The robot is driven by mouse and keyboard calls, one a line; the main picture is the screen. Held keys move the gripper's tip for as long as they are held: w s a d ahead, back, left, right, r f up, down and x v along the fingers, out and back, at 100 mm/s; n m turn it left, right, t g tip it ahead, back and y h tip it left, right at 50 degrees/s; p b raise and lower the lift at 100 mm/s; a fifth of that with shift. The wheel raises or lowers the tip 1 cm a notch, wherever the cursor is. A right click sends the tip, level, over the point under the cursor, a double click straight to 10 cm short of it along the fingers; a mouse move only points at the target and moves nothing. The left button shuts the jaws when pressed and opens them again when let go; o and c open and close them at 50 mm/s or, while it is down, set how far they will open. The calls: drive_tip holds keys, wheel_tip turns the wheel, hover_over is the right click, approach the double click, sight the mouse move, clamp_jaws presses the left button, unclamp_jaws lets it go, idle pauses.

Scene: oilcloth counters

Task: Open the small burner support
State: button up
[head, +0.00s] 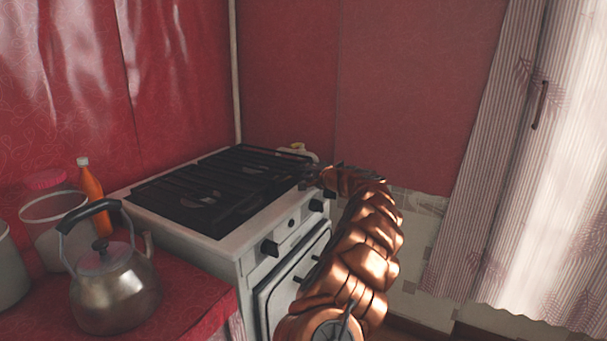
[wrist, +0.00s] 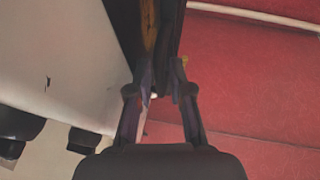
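The stove (head: 262,236) is white with black grates on top. The burner support (head: 222,182) is a dark bar grate lying flat over the burners. I cannot tell which part of it is the small one. My gripper (head: 312,178) is at the right edge of the stove top, beside the grate's right end. In the wrist view, my gripper's two fingers (wrist: 160,80) are apart. A dark edge (wrist: 166,30), likely the grate seen edge-on, runs down between or just beyond the fingertips. I cannot tell whether they touch it.
A metal kettle (head: 115,292) stands on the red counter (head: 205,308) left of the stove, with an orange bottle (head: 91,187) and a clear jar (head: 48,222) behind. Red walls stand behind the stove. A striped curtain (head: 500,170) hangs at right.

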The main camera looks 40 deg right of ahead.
drive_tip(key=shift+w+f, duration=0.1)
drive_tip(key=shift+w, duration=0.15)
clamp_jaws()
idle(0.6)
